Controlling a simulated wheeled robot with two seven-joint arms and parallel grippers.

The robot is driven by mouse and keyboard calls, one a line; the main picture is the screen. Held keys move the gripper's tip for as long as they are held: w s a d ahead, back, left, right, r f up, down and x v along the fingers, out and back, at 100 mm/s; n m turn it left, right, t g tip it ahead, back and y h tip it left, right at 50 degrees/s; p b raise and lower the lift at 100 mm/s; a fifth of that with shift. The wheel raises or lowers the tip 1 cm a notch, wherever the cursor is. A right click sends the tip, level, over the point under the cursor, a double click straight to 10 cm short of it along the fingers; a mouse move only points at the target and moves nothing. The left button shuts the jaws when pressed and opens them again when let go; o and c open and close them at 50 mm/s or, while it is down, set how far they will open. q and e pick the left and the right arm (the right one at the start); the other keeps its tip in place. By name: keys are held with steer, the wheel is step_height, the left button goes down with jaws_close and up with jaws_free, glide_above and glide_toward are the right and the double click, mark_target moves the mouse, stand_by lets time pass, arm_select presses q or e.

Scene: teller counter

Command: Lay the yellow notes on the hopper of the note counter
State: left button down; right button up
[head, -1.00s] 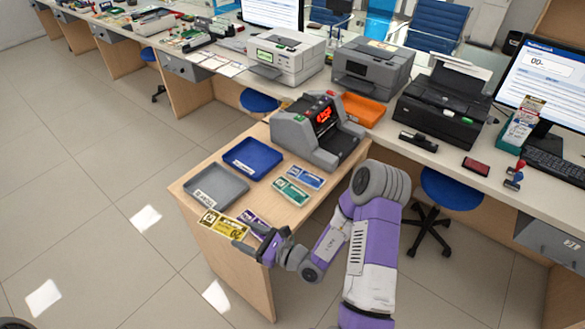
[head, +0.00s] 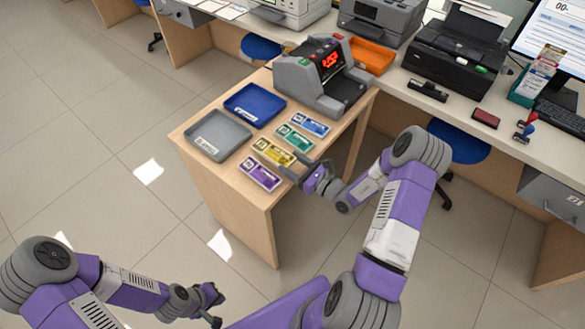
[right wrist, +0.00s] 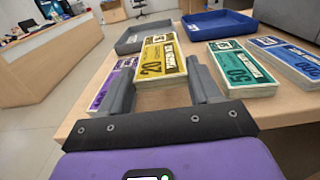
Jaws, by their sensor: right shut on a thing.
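The yellow notes (head: 273,152) lie between the green and purple bundles in the head view. My right gripper (head: 300,170) is shut on their near end; in the right wrist view the fingers (right wrist: 160,82) flank the yellow notes (right wrist: 162,57). I cannot tell whether they touch the table or are slightly raised. The grey note counter (head: 308,88), with a lit red display, stands at the table's back right; its hopper is hard to make out. My left gripper (head: 213,305) is open and empty, low at the bottom left, away from the table.
Purple notes (head: 260,174), green notes (head: 296,138) and blue notes (head: 311,124) lie beside the yellow ones. A grey tray (head: 218,136) and a blue tray (head: 255,103) lie to the left. An orange tray (head: 372,55) sits behind the counter.

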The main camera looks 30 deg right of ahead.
steer(key=shift+f+b, duration=0.55)
steer(key=shift+f, duration=1.2)
steer(key=shift+f, duration=0.1)
steer(key=o, duration=0.9)
steer(key=shift+c, duration=0.2)
